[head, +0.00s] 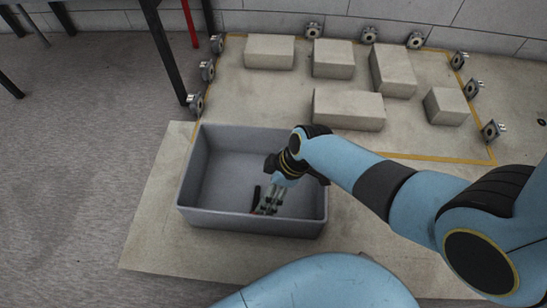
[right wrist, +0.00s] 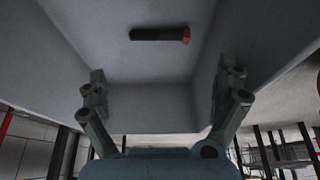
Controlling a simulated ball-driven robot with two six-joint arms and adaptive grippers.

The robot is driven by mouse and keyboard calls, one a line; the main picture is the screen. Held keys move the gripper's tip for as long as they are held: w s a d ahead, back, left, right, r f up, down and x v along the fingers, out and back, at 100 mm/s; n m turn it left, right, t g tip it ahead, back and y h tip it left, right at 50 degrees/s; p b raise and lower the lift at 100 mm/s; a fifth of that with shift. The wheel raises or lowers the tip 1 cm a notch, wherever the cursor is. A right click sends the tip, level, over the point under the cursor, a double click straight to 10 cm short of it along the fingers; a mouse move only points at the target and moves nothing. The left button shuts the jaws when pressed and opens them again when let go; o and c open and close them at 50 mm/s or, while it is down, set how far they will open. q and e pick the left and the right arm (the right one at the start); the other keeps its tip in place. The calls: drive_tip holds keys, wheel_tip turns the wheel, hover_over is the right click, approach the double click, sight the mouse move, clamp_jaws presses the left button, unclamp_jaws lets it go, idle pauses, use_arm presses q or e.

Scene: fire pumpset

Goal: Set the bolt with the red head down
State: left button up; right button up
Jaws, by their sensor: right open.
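The bolt (right wrist: 158,34) has a dark shank and a red head. It lies on the floor of a grey bin (head: 187,190) in the right wrist view, its red head to the right. In the head view the bolt (head: 256,194) shows as a dark sliver just left of my right gripper's fingers. My right gripper (head: 269,207) reaches down into the bin. In the right wrist view the right gripper (right wrist: 164,76) is open, its fingers wide apart with nothing between them. The bolt appears beyond the fingertips, apart from them. My left gripper is not in view.
The bin stands on a pale slab (head: 150,220). Behind it is a yellow-lined area with several concrete blocks (head: 348,108) and several small wheeled metal parts (head: 491,131) along its edges. Dark posts (head: 165,50) stand at the left. The floor at the left is clear.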

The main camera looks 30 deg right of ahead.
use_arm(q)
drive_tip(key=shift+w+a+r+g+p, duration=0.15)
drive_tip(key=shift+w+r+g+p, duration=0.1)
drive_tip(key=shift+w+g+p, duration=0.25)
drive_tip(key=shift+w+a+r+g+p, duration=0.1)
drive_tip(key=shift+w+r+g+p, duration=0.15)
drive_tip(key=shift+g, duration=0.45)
use_arm(e)
drive_tip(key=v, duration=0.3)
drive_tip(key=shift+w, duration=0.1)
drive_tip(key=s+d+r+m+t+h, duration=0.1)
drive_tip(key=s+d+r+m+t, duration=0.15)
drive_tip(key=r, duration=0.45)
drive_tip(key=s+d+r+m+t+h, duration=0.2)
drive_tip(key=d+r+m+t, duration=0.15)
drive_tip(key=r, duration=0.35)
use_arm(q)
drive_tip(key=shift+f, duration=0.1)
use_arm(e)
drive_tip(key=s+d+r+m+t, duration=0.1)
drive_tip(key=s+r+m, duration=0.3)
drive_tip(key=s+r, duration=0.4)
drive_tip(key=shift+s+d+h, duration=0.3)
drive_tip(key=shift+s+d, duration=0.35)
drive_tip(key=shift+s, duration=0.55)
